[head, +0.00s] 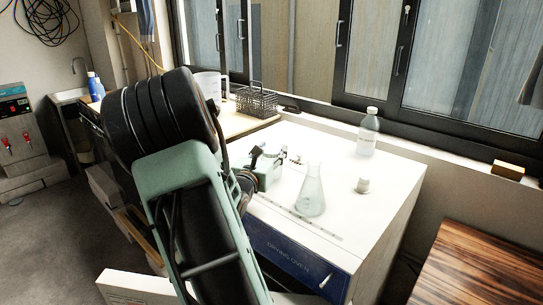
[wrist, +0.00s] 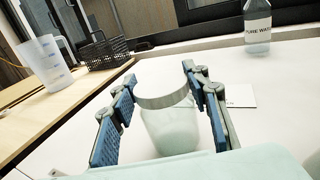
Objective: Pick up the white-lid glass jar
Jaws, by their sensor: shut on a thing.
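The glass jar (wrist: 170,130) is between the two fingers of my gripper (wrist: 165,102) in the wrist view. It has a pale, clouded glass body and a whitish-grey lid (wrist: 162,96). The fingers are closed on its two sides near the lid. In the head view my gripper (head: 272,160) is over the white top of the drying oven (head: 375,215), behind and left of the conical flask. The jar is mostly hidden there by the gripper. I cannot tell whether its base touches the oven top.
A conical flask (head: 312,192) stands close to my gripper. A small white-topped container (head: 362,185) and a water bottle (head: 368,132) stand further right. A wire basket (head: 257,100) and a white jug (wrist: 45,62) are on the wooden counter at the left.

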